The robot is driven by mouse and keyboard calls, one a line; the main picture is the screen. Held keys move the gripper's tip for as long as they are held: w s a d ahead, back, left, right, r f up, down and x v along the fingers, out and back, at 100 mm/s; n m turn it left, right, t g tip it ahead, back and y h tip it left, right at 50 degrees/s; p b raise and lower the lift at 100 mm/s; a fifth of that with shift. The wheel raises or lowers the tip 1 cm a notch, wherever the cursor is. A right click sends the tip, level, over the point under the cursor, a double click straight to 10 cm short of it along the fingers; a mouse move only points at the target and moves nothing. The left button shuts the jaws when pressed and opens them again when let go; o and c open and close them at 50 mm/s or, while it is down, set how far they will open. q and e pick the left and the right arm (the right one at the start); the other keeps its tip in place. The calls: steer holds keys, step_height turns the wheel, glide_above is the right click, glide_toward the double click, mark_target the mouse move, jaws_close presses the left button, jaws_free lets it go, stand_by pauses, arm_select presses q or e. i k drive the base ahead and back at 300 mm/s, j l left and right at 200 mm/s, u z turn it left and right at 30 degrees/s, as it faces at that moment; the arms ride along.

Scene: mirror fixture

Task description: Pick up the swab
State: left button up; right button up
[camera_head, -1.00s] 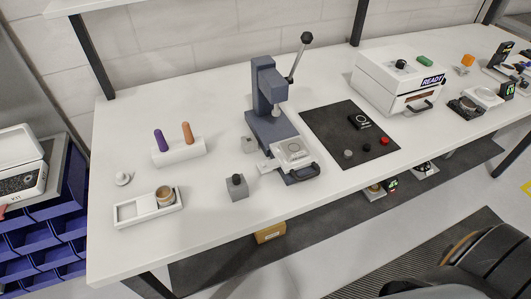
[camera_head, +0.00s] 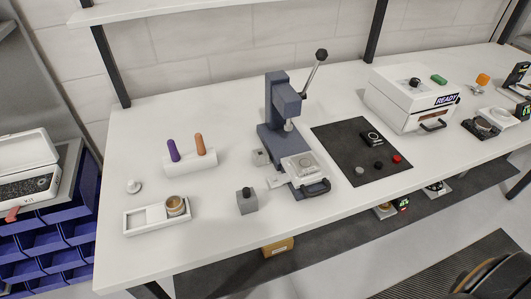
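No item is clearly recognisable as the swab. A purple rounded stick (camera_head: 173,150) and an orange-brown rounded stick (camera_head: 200,144) stand upright in a white block holder (camera_head: 190,168) on the left part of the table. A small white knobbed piece (camera_head: 134,187) lies left of the holder. I cannot tell which of these is the swab. Neither of my grippers is in view.
On the white table (camera_head: 140,265) are a white tray (camera_head: 146,221) with a round cup (camera_head: 175,206), a grey block (camera_head: 247,203), a blue-grey lever press (camera_head: 282,125), a dark mat (camera_head: 345,150) and a white READY box (camera_head: 400,100). The table's front left is clear.

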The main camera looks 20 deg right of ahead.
mark_target(201, 148)
steer(key=j+z, duration=0.25)
steer(key=j, duration=0.35)
steer(key=k+j+z, duration=0.1)
steer(key=j+z, duration=0.2)
steer(key=j, duration=0.3)
steer(key=k+j+z, duration=0.1)
steer(key=j+z, duration=0.15)
steer(key=j, duration=0.35)
